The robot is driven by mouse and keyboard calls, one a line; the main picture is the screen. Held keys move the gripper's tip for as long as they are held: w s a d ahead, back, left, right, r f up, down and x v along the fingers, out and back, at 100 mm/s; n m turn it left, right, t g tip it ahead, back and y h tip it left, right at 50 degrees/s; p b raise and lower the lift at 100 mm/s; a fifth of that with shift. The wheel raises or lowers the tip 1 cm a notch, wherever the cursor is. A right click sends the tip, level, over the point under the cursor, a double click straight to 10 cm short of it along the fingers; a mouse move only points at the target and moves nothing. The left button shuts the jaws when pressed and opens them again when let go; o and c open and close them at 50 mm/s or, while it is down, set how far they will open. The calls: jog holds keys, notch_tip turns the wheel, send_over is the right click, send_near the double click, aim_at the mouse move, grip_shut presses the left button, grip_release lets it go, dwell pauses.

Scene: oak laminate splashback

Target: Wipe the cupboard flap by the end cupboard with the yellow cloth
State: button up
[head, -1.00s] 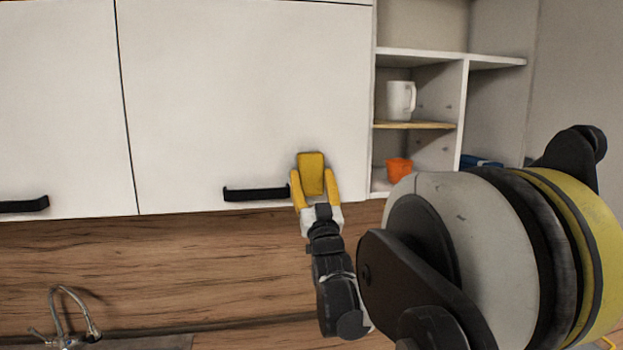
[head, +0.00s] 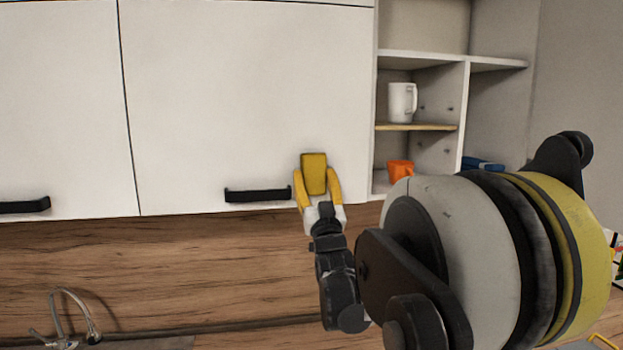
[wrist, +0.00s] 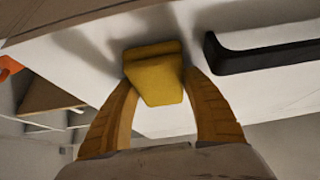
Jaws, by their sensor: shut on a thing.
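The yellow cloth (head: 314,172) looks like a small folded block. My gripper (head: 318,188) is shut on it, with one yellow finger on each side. In the wrist view the cloth (wrist: 156,75) sits between the fingertips of my gripper (wrist: 157,90), its far end at the white flap (wrist: 75,60). It appears to touch the flap, though the exact contact is hard to tell. The white cupboard flap (head: 245,100) is closed, and the cloth is at its lower right part, right of the black handle (head: 258,195). The handle also shows in the wrist view (wrist: 265,57).
Right of the flap is an open shelf unit (head: 420,58) with a white mug (head: 401,102) and an orange cup (head: 400,171). Another white flap (head: 60,100) is at left. A tap (head: 75,315) stands below, before the wooden splashback (head: 180,265).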

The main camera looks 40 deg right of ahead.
aim_at(338, 168)
jog(key=shift+s+d, duration=0.45)
jog(key=shift+d, duration=0.2)
jog(key=shift+s+d, duration=0.45)
jog(key=shift+d, duration=0.15)
jog(key=shift+s+d+b, duration=0.25)
jog(key=shift+s+d, duration=0.15)
jog(key=shift+d, duration=0.45)
jog(key=shift+s+d+b, duration=0.2)
jog(key=shift+s+d, duration=0.2)
jog(key=shift+d, duration=0.45)
jog(key=shift+w+a, duration=0.65)
jog(key=shift+a, duration=0.45)
jog(key=shift+w+a, duration=0.6)
jog(key=shift+a, duration=0.45)
jog(key=shift+w+a, duration=0.65)
jog(key=shift+a, duration=0.45)
jog(key=shift+s+a, duration=0.5)
jog(key=shift+s, duration=0.35)
jog(key=shift+s+a, duration=0.55)
jog(key=shift+s, duration=0.3)
jog(key=shift+s+a, duration=0.5)
jog(key=shift+s, duration=0.35)
jog(key=s, duration=0.1)
jog(key=s+a+p, duration=0.1)
jog(key=shift+s+a, duration=0.25)
jog(key=shift+s, duration=0.05)
